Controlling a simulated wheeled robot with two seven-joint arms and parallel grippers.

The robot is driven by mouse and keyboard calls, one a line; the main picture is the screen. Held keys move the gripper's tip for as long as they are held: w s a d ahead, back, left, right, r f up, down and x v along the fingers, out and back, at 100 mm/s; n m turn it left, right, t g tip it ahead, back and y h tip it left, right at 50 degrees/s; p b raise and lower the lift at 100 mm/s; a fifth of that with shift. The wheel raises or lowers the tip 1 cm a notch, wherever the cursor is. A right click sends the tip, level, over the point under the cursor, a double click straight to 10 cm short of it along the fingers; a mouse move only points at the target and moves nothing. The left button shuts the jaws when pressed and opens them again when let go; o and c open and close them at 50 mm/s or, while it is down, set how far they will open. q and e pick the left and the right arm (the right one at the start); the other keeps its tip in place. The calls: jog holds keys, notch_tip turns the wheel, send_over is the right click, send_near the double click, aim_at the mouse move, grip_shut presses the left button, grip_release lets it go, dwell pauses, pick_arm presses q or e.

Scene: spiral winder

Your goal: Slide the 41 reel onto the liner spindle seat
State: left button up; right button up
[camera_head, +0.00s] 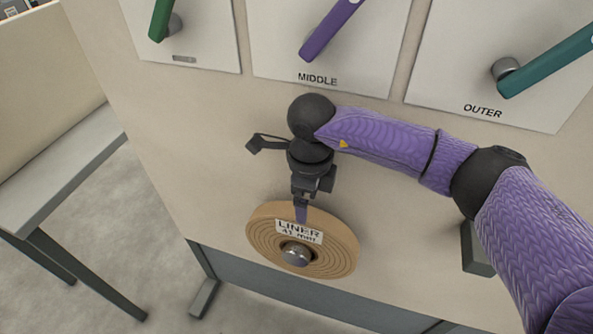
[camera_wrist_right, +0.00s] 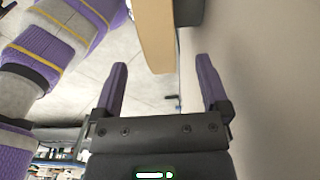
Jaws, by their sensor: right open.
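The tan 41 reel (camera_head: 340,245), with ringed layers, hangs low on the pale panel. A white label on its face reads "LINER 41 mm". The rounded metal end of the liner spindle (camera_head: 296,253) shows through its centre, so the reel is around the spindle. In the right wrist view the reel's edge (camera_wrist_right: 156,35) stands off the panel, with a dark part (camera_wrist_right: 188,12) between them, perhaps the seat. How closely reel and seat meet is unclear. My right gripper (camera_head: 301,213) is at the reel's top edge, its fingers open with nothing gripped. My left gripper is not in view.
Three plates with handles line the panel's top: a green handle (camera_head: 160,18), the purple MIDDLE handle (camera_head: 328,32) and the teal OUTER handle (camera_head: 545,62). A grey table (camera_head: 60,165) stands at the left. The floor between it and the panel is clear.

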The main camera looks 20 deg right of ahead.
aim_at(307, 223)
notch_tip(307, 223, down, 8)
jog(key=shift+s+r+b, duration=0.15)
jog(key=shift+r+b, duration=0.05)
jog(key=shift+b, duration=0.75)
jog(key=shift+f, duration=0.4)
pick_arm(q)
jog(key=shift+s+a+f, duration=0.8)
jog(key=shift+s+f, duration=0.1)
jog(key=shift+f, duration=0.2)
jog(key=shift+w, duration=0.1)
pick_arm(e)
jog(key=shift+c, duration=0.9)
jog(key=c, duration=0.7)
grip_shut()
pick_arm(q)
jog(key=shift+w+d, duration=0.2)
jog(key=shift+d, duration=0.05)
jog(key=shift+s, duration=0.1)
